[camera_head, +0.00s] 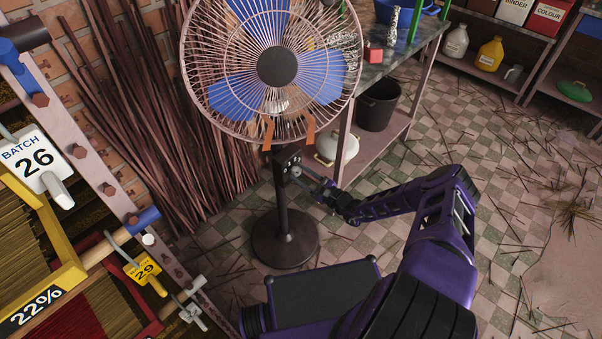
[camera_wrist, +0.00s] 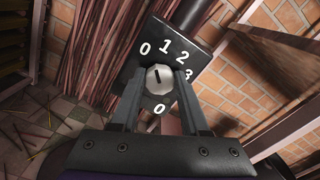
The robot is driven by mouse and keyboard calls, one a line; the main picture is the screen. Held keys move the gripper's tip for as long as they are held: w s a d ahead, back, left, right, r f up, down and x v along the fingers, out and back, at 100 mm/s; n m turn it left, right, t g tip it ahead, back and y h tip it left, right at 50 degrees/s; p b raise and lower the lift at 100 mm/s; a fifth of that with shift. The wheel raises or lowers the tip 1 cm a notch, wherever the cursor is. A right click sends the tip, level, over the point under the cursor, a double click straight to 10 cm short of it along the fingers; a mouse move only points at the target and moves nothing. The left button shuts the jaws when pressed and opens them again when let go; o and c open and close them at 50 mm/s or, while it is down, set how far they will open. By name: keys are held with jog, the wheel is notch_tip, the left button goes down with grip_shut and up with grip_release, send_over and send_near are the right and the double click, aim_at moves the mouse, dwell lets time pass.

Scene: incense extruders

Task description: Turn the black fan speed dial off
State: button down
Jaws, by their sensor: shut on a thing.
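The standing fan (camera_head: 277,66) has a dark control box (camera_head: 283,160) on its pole below the cage. In the wrist view the box face (camera_wrist: 150,38) carries white numerals 0, 1, 2, 3 in an arc and another 0 below. The dial (camera_wrist: 159,78) looks pale grey on its front, with a short dark mark that tilts toward the upper left, roughly toward the upper 0 or between it and 1. My gripper (camera_wrist: 158,88) has one finger on each side of the dial and is shut on it. In the head view my gripper (camera_head: 304,176) reaches the box from the right.
A workbench (camera_head: 400,62) with a black bucket (camera_head: 379,105) and a white lidded pot (camera_head: 336,146) under it stands right behind the fan. Thin sticks (camera_head: 150,110) lean on the brick wall at left. Racks (camera_head: 85,150) fill the left edge. The tiled floor at right is mostly open, with scattered sticks.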

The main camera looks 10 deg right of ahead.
jog(key=shift+n+p, duration=0.3)
jog(key=shift+n, duration=1.2)
jog(key=shift+c, duration=2)
grip_release()
jog(key=p+v, duration=0.1)
jog(key=v, duration=1.6)
jog(key=shift+s, duration=0.2)
jog(key=shift+d, duration=0.1)
